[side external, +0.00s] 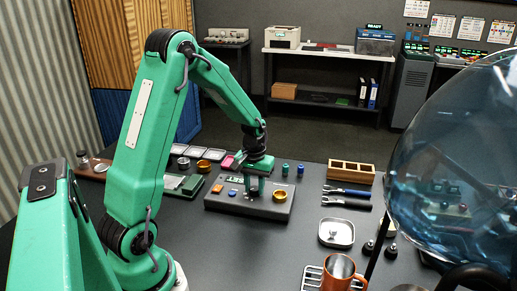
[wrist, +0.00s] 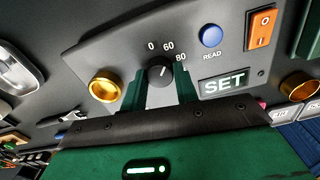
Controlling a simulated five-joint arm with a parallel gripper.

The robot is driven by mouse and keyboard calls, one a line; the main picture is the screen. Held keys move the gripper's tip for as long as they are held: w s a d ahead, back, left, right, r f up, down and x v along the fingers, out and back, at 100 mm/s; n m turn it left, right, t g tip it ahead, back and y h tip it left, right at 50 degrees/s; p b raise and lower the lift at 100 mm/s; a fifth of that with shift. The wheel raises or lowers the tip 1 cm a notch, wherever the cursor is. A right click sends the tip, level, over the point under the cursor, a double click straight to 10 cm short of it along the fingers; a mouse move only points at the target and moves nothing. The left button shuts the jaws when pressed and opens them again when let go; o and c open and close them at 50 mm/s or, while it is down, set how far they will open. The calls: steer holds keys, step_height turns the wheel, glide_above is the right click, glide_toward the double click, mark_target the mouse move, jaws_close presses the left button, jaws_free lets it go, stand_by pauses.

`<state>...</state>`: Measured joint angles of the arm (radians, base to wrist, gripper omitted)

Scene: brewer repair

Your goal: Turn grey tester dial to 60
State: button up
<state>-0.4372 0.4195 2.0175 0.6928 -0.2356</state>
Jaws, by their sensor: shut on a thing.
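The grey tester (side external: 221,203) lies on the dark bench, with my gripper (side external: 250,194) reaching down onto it from above. In the wrist view, the dark dial (wrist: 160,71) sits between the two green fingers of my gripper (wrist: 160,88), which is shut on it. The scale around the dial reads 0, 60 and 80. The dial's pale pointer line points up and slightly right, roughly toward the 60 mark. The display (wrist: 224,84) reads SET. A blue READ button (wrist: 210,36) and an orange switch (wrist: 262,27) are on the same panel. Finger contact is partly hidden in the side view.
A gold round part (wrist: 105,87) is on the panel beside the dial. A wooden block (side external: 351,172), blue-handled tools (side external: 347,191), a metal tray (side external: 336,233) and an orange mug (side external: 338,272) stand to the right. A large bluish transparent vessel (side external: 455,150) fills the right foreground.

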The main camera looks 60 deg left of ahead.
mark_target(254, 190)
steer(key=o, duration=1)
steer(key=shift+s, duration=0.1)
steer(key=shift+r, duration=3.9)
steer(key=shift+s+d+r, duration=0.1)
steer(key=shift+d+r, duration=0.3)
steer(key=shift+r, duration=0.05)
steer(key=s+d+r+m+t, duration=0.1)
steer(key=s+d+r+m, duration=0.1)
steer(key=s+d+r, duration=0.1)
steer(key=s+d+r+m+t, duration=0.2)
steer(key=s+d+r+m, duration=0.1)
steer(key=s+d, duration=0.3)
steer(key=s+d+r+m+t, duration=0.2)
steer(key=s+d+r, duration=0.3)
steer(key=d, duration=0.2)
steer(key=shift+s+d+r+m, duration=0.15)
steer(key=shift+d+r+m, duration=0.15)
steer(key=shift+m, duration=0.1)
